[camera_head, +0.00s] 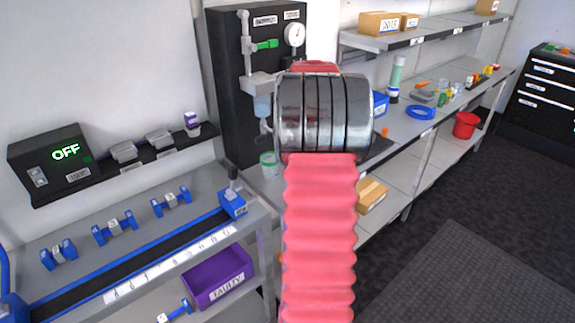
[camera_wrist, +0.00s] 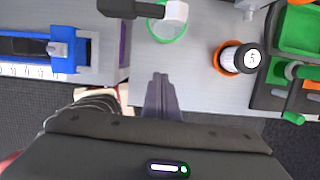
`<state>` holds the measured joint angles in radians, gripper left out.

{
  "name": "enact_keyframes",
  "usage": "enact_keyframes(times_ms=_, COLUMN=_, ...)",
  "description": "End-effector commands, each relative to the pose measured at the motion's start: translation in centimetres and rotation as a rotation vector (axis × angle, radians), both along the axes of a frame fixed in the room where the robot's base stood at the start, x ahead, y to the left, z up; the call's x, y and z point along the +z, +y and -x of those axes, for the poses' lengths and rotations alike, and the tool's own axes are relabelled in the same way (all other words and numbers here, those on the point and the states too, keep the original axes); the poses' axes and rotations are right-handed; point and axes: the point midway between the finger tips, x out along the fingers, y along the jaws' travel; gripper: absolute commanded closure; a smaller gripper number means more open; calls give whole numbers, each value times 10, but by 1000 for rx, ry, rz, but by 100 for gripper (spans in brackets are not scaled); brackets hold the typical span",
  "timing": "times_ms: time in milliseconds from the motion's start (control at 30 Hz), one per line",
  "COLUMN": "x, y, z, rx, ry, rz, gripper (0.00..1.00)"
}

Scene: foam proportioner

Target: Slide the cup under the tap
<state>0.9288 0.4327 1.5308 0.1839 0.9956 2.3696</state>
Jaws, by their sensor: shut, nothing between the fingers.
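A clear cup with a green rim (camera_head: 268,160) stands on the bench below the black panel's pipework in the head view. In the wrist view the cup (camera_wrist: 168,28) is at the top, partly covered by a dark piece with a white block end. The tap (camera_head: 263,128) appears to be the small outlet below the bluish bowl, just above the cup; I cannot tell whether they line up. My gripper (camera_wrist: 162,82) is shut and empty over the bench edge, apart from the cup, which lies beyond its tips. My arm hides the gripper in the head view.
A blue conveyor end (camera_wrist: 62,48) with a lever is left of the cup. A round dark item in an orange ring (camera_wrist: 238,58) and a green tray (camera_wrist: 300,30) are at right. The black panel (camera_head: 228,70) carries a gauge and green valve. Bare bench lies between gripper and cup.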

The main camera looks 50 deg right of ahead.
Motion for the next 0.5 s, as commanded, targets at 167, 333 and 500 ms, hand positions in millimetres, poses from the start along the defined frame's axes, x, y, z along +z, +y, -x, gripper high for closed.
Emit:
enact_keyframes(times_ms=167, x=26, y=1, z=6, rx=0, ry=-1, rz=2, gripper=100)
enact_keyframes(times_ms=333, x=37, y=2, z=9, rx=-1, ry=-1, rz=1, gripper=100)
enact_keyframes(times_ms=500, x=38, y=2, z=10, rx=-1, ry=0, rz=0, gripper=100)
